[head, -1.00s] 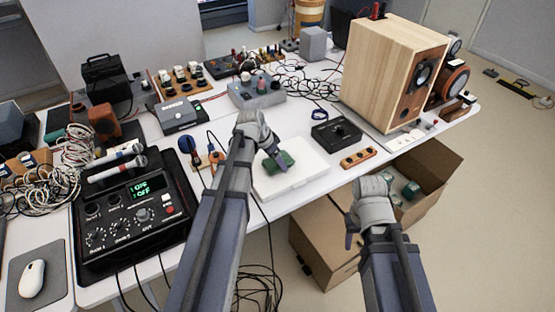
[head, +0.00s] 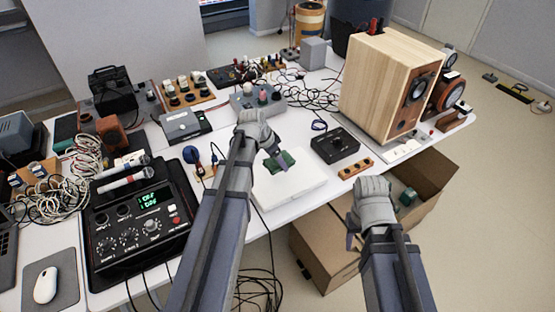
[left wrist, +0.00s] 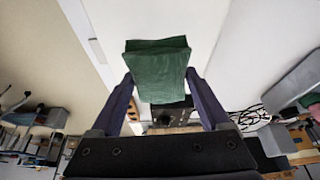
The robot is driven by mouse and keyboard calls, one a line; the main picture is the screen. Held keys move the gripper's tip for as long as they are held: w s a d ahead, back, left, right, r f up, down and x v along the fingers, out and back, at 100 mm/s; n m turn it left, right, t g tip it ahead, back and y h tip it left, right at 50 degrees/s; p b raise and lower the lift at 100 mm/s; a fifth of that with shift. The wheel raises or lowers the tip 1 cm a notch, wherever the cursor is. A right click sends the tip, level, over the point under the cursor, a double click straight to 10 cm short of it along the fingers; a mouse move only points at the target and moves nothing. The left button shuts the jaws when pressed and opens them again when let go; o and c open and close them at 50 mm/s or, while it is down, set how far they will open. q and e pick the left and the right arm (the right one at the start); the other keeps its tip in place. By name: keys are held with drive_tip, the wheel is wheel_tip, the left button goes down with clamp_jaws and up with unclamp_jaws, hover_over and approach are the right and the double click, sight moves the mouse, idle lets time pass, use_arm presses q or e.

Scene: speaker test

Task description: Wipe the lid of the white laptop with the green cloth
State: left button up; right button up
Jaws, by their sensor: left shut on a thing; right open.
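The white laptop (head: 292,192) lies closed on the table in the middle of the head view. The green cloth (head: 286,158) is at the back part of its lid. My left gripper (head: 277,158) is shut on the cloth; in the left wrist view the folded cloth (left wrist: 158,70) sits between the two fingers, over the white lid (left wrist: 150,18). Whether the cloth presses on the lid is hard to tell. My right gripper (head: 352,232) is open and empty, in front of the table edge and above a cardboard box; its fingers are partly hidden by its own wrist.
A black box (head: 334,144) and an orange strip (head: 356,167) lie right of the laptop. A wooden speaker (head: 385,85) stands behind them. A black mixer (head: 140,225) and tangled cables are at the left. An open cardboard box (head: 325,262) stands on the floor.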

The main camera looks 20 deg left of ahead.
use_arm(q)
drive_tip(key=shift+r, duration=0.15)
wheel_tip(320, 180, up, 3)
drive_tip(key=p, duration=0.3)
idle(0.4)
